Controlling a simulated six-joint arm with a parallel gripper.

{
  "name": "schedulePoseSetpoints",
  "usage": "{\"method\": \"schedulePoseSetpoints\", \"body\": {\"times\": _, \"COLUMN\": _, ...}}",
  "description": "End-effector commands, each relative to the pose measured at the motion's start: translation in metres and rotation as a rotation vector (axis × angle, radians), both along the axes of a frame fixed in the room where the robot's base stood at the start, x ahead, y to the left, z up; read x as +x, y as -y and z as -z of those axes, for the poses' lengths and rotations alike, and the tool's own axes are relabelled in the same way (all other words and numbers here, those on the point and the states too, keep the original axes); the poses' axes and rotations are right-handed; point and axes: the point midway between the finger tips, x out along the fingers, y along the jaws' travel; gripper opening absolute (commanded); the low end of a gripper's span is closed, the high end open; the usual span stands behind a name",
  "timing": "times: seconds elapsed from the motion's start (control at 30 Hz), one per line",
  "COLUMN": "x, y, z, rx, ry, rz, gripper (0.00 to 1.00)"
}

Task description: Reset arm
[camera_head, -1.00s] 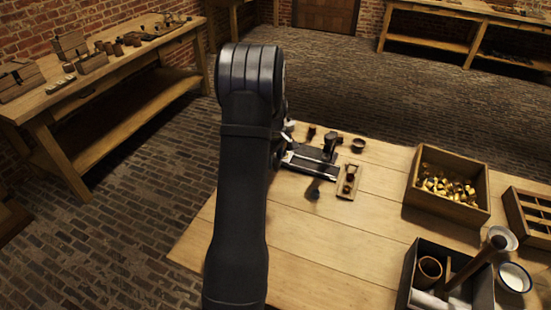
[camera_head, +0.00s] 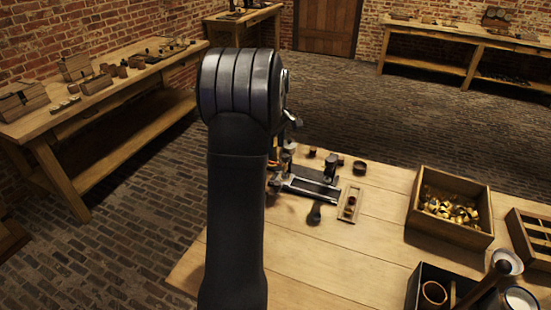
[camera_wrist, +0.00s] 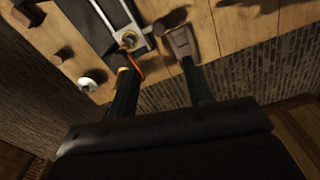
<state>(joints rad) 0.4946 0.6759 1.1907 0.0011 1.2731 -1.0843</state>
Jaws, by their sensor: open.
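My arm fills the left-middle of the head view and hides most of my gripper there. In the wrist view my gripper (camera_wrist: 156,62) shows two dark fingers spread apart, with nothing between them. They are by the edge of the wooden table (camera_head: 310,255). A metal device with a dark block (camera_head: 313,186) lies beyond my arm; part of its frame also shows at the top of the wrist view (camera_wrist: 128,38). An orange wire passes by the left finger in the wrist view. Whether the fingers touch anything is unclear.
A small tray (camera_head: 357,191) and a dark knob (camera_head: 314,214) lie near the device. A box of brass pieces (camera_head: 412,218), a divided tray (camera_head: 513,232) and a dark crate (camera_head: 415,285) stand at right. The table's front middle is clear.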

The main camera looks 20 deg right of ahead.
Motion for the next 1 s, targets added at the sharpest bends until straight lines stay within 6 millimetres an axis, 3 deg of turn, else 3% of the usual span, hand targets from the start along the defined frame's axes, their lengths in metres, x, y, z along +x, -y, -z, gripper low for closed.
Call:
{"method": "schedulePoseSetpoints", "body": {"times": 0.2, "x": 0.000, "y": 0.000, "z": -0.016, "rx": 0.000, "ry": 0.000, "rz": 0.000, "gripper": 0.47}}
{"method": "schedulePoseSetpoints", "body": {"times": 0.57, "x": 0.000, "y": 0.000, "z": -0.015, "rx": 0.001, "ry": -0.001, "rz": 0.000, "gripper": 0.47}}
{"method": "schedulePoseSetpoints", "body": {"times": 0.77, "x": -0.001, "y": 0.000, "z": 0.003, "rx": 0.001, "ry": -0.003, "rz": 0.000, "gripper": 0.47}}
{"method": "schedulePoseSetpoints", "body": {"times": 1.0, "x": -0.001, "y": 0.000, "z": 0.050, "rx": 0.002, "ry": -0.005, "rz": 0.000, "gripper": 0.47}}
